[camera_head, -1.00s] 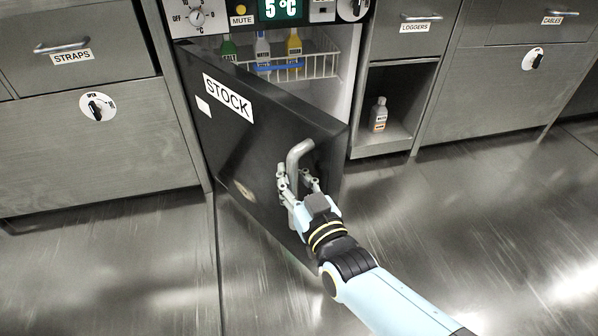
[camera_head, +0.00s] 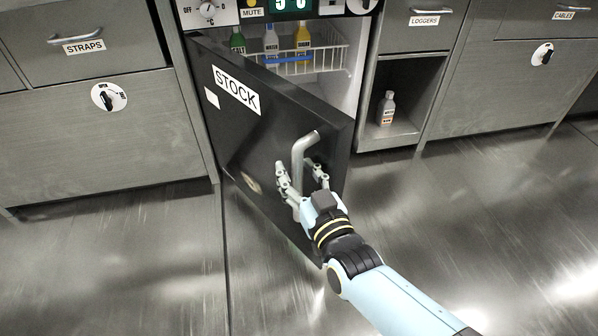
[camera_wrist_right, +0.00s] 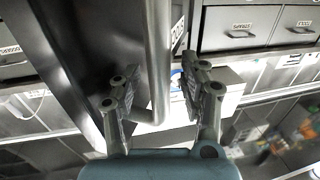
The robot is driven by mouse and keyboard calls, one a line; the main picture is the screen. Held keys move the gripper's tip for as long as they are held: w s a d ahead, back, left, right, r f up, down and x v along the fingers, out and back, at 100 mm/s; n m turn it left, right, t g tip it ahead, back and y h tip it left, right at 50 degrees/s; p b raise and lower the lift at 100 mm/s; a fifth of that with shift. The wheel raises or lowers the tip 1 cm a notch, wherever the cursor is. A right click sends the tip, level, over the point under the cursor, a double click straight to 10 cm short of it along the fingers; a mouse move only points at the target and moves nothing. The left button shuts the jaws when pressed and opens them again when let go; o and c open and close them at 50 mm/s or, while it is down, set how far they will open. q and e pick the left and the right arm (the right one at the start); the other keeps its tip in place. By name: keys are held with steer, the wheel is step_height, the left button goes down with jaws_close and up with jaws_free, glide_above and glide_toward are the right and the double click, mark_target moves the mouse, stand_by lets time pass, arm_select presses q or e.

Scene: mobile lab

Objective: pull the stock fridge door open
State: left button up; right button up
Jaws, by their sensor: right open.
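The stock fridge door (camera_head: 250,130) is black, carries a white STOCK label (camera_head: 236,91) and stands ajar, swung out toward me. Its pale bar handle (camera_head: 299,160) is near the door's free edge. My right gripper (camera_head: 302,177) is open, with its fingers on either side of the handle. In the right wrist view the handle (camera_wrist_right: 158,60) passes between the spread fingers (camera_wrist_right: 158,95), and a gap shows on both sides. Inside the fridge, several bottles stand in a white wire basket (camera_head: 325,62). My left gripper is not in view.
A drawer labelled STRAPS (camera_head: 83,47) and a cabinet front with a round dial (camera_head: 108,97) are at the left. An open cubby at the right holds a small bottle (camera_head: 386,108). The metal floor (camera_head: 450,220) in front is clear.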

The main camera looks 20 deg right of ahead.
steer(key=shift+s, duration=0.15)
steer(key=s, duration=1.1)
steer(key=shift+s+a, duration=0.15)
steer(key=shift+s, duration=0.2)
steer(key=shift+c, duration=0.3)
